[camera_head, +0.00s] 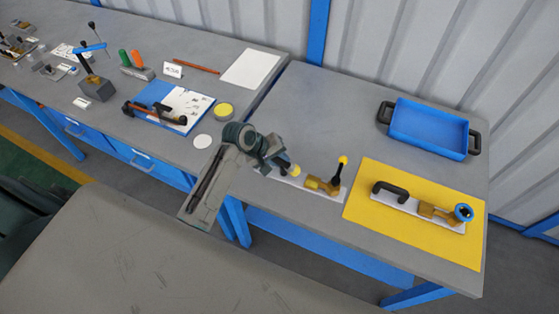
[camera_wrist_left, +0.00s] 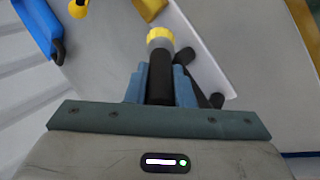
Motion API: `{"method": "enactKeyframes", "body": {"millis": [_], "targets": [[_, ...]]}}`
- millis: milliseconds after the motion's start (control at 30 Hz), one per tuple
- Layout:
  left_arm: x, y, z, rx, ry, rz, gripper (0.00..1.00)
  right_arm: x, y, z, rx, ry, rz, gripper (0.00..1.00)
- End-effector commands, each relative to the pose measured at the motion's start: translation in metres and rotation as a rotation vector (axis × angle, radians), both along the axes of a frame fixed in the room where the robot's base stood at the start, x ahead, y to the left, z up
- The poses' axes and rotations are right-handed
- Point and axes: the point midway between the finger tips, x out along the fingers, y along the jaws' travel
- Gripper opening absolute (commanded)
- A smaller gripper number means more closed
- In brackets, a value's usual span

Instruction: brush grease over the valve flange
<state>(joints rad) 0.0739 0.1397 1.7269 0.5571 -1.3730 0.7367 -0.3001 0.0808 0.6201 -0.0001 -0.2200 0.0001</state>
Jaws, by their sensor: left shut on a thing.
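My left gripper (camera_head: 279,161) is shut on a brush with a black handle, a grey collar and a yellow tip (camera_head: 295,170). The brush also shows between the blue-grey fingers in the left wrist view (camera_wrist_left: 160,45). It is over the left end of a white plate (camera_head: 304,186) that bears a brass valve (camera_head: 322,186) and a black lever with a yellow knob. A second brass valve (camera_head: 432,209) with a blue ring flange (camera_head: 463,213) and a black handle sits on the yellow mat (camera_head: 385,235), apart from the brush. My right gripper is out of view.
A blue tray (camera_head: 430,129) with black handles stands at the back right. A round yellow-topped tin (camera_head: 223,110) and a white disc (camera_head: 203,141) lie on the left bench, with a clipboard (camera_head: 186,105) and several tools. The table behind the white plate is clear.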

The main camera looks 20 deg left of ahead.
Motion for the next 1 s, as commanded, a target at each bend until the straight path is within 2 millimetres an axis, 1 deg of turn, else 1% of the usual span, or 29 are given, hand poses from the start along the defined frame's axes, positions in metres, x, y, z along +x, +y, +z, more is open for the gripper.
{"method": "enactKeyframes", "body": {"millis": [100, 433, 567, 867, 1000], "targets": [[0.0, 0.0, 0.013, 0.001, -0.004, -0.001, 0.0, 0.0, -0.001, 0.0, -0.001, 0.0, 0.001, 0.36], [0.0, 0.0, 0.044, 0.001, -0.002, -0.001, 0.0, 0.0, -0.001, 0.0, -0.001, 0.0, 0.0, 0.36], [0.0, 0.0, 0.049, 0.002, 0.0, 0.0, 0.0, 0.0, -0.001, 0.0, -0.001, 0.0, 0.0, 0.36], [0.0, 0.0, 0.049, 0.0, 0.0, -0.001, 0.0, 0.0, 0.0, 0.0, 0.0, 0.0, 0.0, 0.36], [0.0, 0.0, 0.056, 0.001, -0.002, -0.001, 0.0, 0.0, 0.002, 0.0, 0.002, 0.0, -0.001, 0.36]]}}
